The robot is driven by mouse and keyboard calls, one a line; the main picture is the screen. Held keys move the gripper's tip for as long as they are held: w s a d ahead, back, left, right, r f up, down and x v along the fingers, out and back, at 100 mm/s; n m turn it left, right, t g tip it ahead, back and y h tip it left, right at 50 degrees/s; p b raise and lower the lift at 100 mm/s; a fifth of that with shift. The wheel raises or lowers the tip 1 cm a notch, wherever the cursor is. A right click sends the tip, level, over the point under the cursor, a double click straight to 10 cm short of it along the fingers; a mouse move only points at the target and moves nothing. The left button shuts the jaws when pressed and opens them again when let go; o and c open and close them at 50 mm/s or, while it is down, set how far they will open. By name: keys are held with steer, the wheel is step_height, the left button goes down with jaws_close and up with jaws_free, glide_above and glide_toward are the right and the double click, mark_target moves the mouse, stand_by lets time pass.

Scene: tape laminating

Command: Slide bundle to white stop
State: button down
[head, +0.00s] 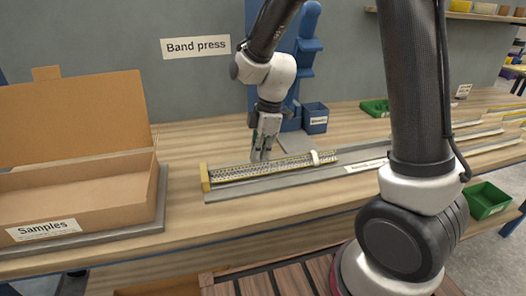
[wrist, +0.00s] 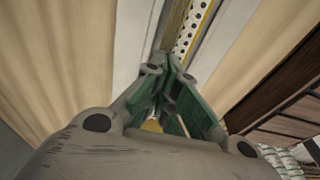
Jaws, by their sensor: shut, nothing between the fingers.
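The bundle (head: 235,172), a long perforated strip stack, lies in a grey channel (head: 285,184) on the bench. A yellow block (head: 205,177) stands at its left end. A small white piece (head: 315,157), apparently the white stop, sits across the channel near the bundle's right end; I cannot tell whether they touch. My gripper (head: 262,156) is shut and empty, pointing down over the bundle between the yellow block and the white piece. In the wrist view, the shut fingertips (wrist: 172,70) are beside the perforated strip (wrist: 194,30); contact is unclear.
An open cardboard Samples box (head: 70,195) stands at the left. The blue band press (head: 308,45) and a blue bin (head: 315,117) are behind the channel. Green trays (head: 375,107) and more rails lie to the right. Bare bench lies between the box and channel.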

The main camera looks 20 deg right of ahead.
mark_target(333, 150)
steer(key=shift+s+f, duration=0.2)
steer(key=shift+f, duration=0.1)
steer(key=shift+d, duration=0.15)
steer(key=d, duration=2.3)
steer(key=shift+d, duration=0.3)
steer(key=shift+w+d+r, duration=0.1)
steer(key=shift+d+r, duration=0.05)
steer(key=shift+r, duration=0.45)
steer(key=shift+w, duration=0.1)
steer(key=d, duration=1.2)
steer(key=shift+r, duration=0.1)
